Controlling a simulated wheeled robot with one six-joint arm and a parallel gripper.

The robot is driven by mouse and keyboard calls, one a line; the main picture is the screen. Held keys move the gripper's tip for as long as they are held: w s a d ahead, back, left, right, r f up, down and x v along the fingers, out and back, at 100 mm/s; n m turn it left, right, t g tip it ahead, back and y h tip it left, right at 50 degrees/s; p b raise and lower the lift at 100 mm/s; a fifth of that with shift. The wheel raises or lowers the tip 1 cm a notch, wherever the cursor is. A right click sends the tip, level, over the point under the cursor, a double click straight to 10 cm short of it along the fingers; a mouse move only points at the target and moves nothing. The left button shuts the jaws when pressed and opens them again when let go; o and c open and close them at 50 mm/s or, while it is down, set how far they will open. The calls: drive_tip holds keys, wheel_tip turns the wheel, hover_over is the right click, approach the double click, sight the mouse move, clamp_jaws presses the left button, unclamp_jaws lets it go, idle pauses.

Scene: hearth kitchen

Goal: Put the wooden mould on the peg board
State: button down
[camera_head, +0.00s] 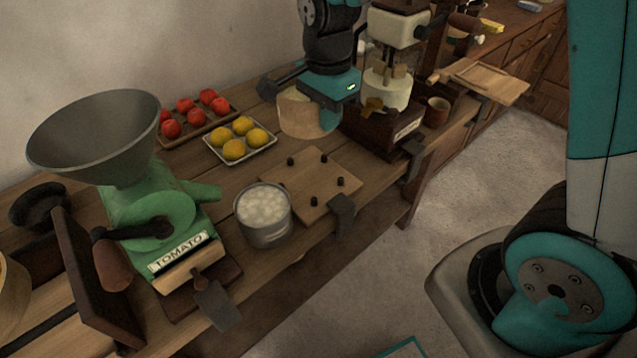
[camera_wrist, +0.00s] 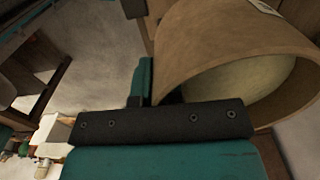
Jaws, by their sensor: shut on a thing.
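The wooden mould (camera_head: 298,115) is a round, light-wood hoop. It is in my gripper (camera_head: 328,112), behind the peg board in the head view, and I cannot tell how far it is above the worktop. In the wrist view the mould (camera_wrist: 215,45) fills the upper right, tilted in the picture, with a pale rounded surface inside it. My gripper (camera_wrist: 160,92) is shut on its wall. The peg board (camera_head: 327,180) is a flat wooden square with several short black pegs, and lies on the worktop near the front edge. Nothing lies on it.
A metal pot (camera_head: 263,228) of white lumps stands close left of the board. A tray of yellow fruit (camera_head: 235,142) and a tray of tomatoes (camera_head: 192,114) lie behind. A green tomato mill (camera_head: 150,215) is left; a cream machine (camera_head: 388,88) on a dark base is right. A clamp (camera_head: 342,208) grips the front edge.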

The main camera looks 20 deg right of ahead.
sight(325, 192)
wheel_tip(325, 192, down, 16)
drive_tip(key=shift+f, duration=0.1)
drive_tip(key=shift+f, duration=0.1)
idle(0.4)
drive_tip(key=c, duration=1.3)
unclamp_jaws()
drive_tip(key=shift+o, duration=0.2)
wheel_tip(325, 192, up, 12)
drive_tip(key=s+a+r+n+y, duration=0.2)
drive_tip(key=s+r+n, duration=0.4)
drive_tip(key=s+n, duration=0.3)
drive_tip(key=s+a+r+n+y, duration=0.2)
drive_tip(key=s+a+r+n, duration=0.2)
drive_tip(key=s+r+n, duration=0.3)
drive_tip(key=s+n, duration=0.3)
drive_tip(key=n, duration=0.2)
drive_tip(key=shift+s+a+n, duration=0.15)
drive_tip(key=shift+s+n, duration=0.15)
